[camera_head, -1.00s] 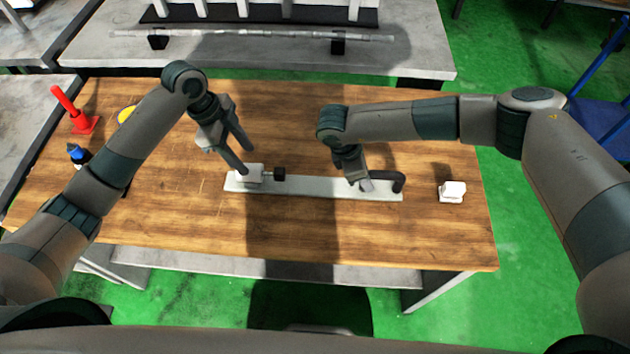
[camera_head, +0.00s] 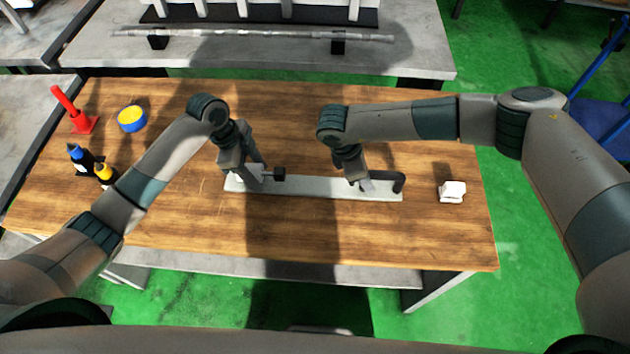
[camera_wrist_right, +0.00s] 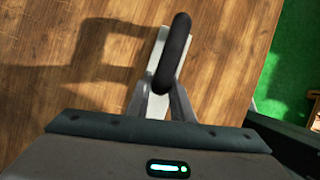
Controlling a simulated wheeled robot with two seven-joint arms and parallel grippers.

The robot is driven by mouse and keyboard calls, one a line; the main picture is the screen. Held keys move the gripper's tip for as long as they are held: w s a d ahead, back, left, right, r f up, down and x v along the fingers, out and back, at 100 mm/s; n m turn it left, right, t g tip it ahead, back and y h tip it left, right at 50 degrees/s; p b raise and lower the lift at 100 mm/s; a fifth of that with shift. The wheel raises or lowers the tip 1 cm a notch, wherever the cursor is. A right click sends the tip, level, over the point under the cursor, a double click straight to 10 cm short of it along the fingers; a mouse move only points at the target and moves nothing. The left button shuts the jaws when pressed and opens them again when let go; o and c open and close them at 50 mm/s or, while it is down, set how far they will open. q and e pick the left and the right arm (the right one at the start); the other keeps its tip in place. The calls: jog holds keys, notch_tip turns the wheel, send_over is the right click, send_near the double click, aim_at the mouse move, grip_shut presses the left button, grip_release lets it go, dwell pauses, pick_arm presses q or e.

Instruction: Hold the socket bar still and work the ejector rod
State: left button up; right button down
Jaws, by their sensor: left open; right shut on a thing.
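The socket bar (camera_head: 315,187) is a pale flat bar lying on the wooden table, with a black curved handle (camera_head: 398,182) at its right end. A pale block at its left end is mostly hidden by my left gripper. The ejector rod (camera_head: 279,174) shows as a black knob just right of that block. My left gripper (camera_head: 254,183) is open, pointing down at the block, beside the knob. My right gripper (camera_head: 362,187) is shut on the handle near the bar's right end. In the right wrist view the black handle (camera_wrist_right: 176,45) rises between its fingers (camera_wrist_right: 162,98).
A white block (camera_head: 452,191) stands right of the bar. At the left are a red stand (camera_head: 82,122), a yellow-and-blue round container (camera_head: 131,119) and two small bottles (camera_head: 78,154). The table front (camera_head: 380,238) is clear.

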pick_arm(q)
jog(key=shift+c, duration=0.4)
jog(key=c, duration=0.8)
jog(key=shift+d, duration=0.2)
